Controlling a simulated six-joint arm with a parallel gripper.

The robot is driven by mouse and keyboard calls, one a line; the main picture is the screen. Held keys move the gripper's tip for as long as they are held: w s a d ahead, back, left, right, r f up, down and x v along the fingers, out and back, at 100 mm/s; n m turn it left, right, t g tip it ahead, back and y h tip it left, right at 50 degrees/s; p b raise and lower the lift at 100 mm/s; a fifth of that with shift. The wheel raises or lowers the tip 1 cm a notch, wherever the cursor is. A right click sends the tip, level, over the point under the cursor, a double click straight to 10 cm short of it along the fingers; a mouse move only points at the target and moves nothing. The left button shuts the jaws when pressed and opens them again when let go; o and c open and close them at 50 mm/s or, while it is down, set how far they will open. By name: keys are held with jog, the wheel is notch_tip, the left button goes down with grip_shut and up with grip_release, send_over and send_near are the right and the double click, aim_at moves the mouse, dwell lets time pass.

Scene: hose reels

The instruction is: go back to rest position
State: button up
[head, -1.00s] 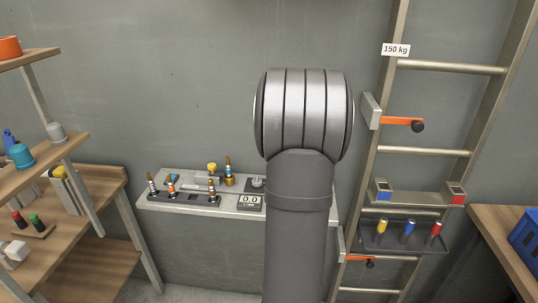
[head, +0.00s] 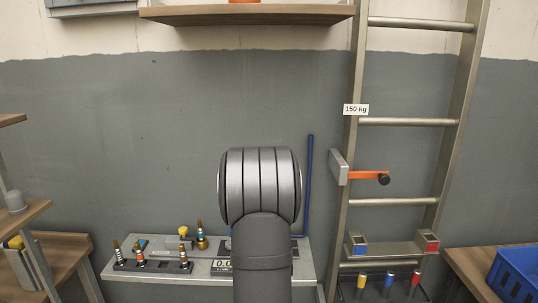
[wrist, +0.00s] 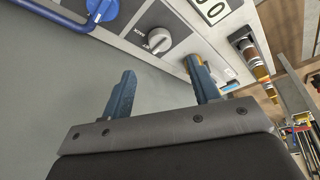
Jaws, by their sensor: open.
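My gripper (wrist: 163,90) shows in the wrist view with its two blue fingers apart and nothing between them. Beyond the fingers is a grey panel with a round knob (wrist: 158,40), and a brass fitting (wrist: 194,62) shows close behind the right finger. I cannot tell whether that finger touches anything. In the head view my own arm's rounded grey joint fills the middle, and the gripper is hidden behind it.
A wall bench (head: 120,268) holds several hose fittings (head: 139,252), a yellow knob (head: 183,231) and a display (head: 224,266). A ladder (head: 357,140) with an orange-handled bracket (head: 364,175) stands right. Wooden shelves (head: 62,250) are left; a blue crate (head: 515,275) is far right.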

jog(key=x, duration=0.8)
jog(key=shift+w+a+f, duration=0.1)
jog(key=shift+a+f, duration=0.05)
jog(key=shift+f, duration=0.15)
jog(key=shift+r, duration=0.15)
jog(key=v, duration=1.7)
jog(key=x, duration=1.7)
jog(key=shift+m+t, duration=0.3)
jog(key=shift+m, duration=0.3)
jog(key=shift+a+m+t+h, duration=0.15)
jog(key=shift+m+h, duration=0.25)
jog(key=shift+m, duration=0.75)
jog(key=shift+m+t+h, duration=0.25)
jog(key=shift+m+h, duration=0.15)
jog(key=shift+m, duration=0.75)
jog(key=shift+a+m+t+h, duration=0.15)
jog(key=shift+m+h, duration=0.4)
jog(key=shift+m, duration=1)
jog(key=shift+m+t+h, duration=0.25)
jog(key=shift+m+h, duration=0.3)
jog(key=shift+m, duration=1)
jog(key=shift+v, duration=0.9)
